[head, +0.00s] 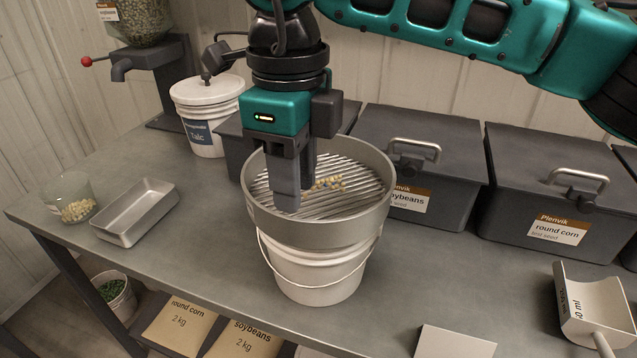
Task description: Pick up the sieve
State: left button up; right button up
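The sieve (375,222) is a round grey pan with a slotted metal floor. It sits level on top of a white bucket (315,278) at the middle of the table. Several pale yellow seeds (329,182) and a few bluish bits lie on its slots. My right gripper (297,200) points down over the left part of the sieve, inside its rim. Its two fingers look apart, one nearer the camera than the other, with nothing seen between them. Whether the fingertips touch the slotted floor is unclear. My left gripper is not in view.
Dark bins (545,150) line the back right. A white talc tub (205,110) stands behind left. A grey tray (135,215) and a clear cup of seeds (75,200) are at left. A scoop (592,305) lies at front right. The table (200,260) is clear left of the bucket.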

aim_at(299, 218)
jog(key=f, duration=0.4)
jog(key=shift+s+d+f, duration=0.25)
jog(key=shift+s+f, duration=0.05)
jog(key=shift+s, duration=0.1)
jog(key=shift+f, duration=0.4)
jog(key=shift+c, duration=0.5)
grip_shut()
